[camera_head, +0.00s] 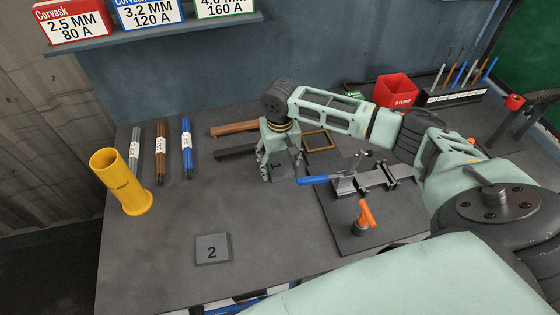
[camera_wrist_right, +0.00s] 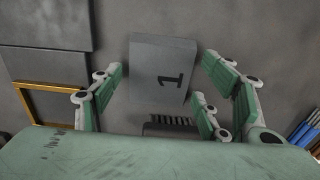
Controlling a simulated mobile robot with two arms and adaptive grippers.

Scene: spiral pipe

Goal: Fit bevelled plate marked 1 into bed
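The grey plate marked 1 (camera_wrist_right: 160,68) lies on the bench below my right gripper, its number turned sideways in the wrist view. My right gripper (camera_wrist_right: 160,84) is open, with fingers on both sides of the plate and gaps showing. My left gripper is not in view.
A plate marked 2 (camera_head: 212,249) lies at the front. A yellow tube (camera_head: 121,182) and several rods (camera_head: 159,154) are at left. A red bin (camera_head: 395,91) stands behind.

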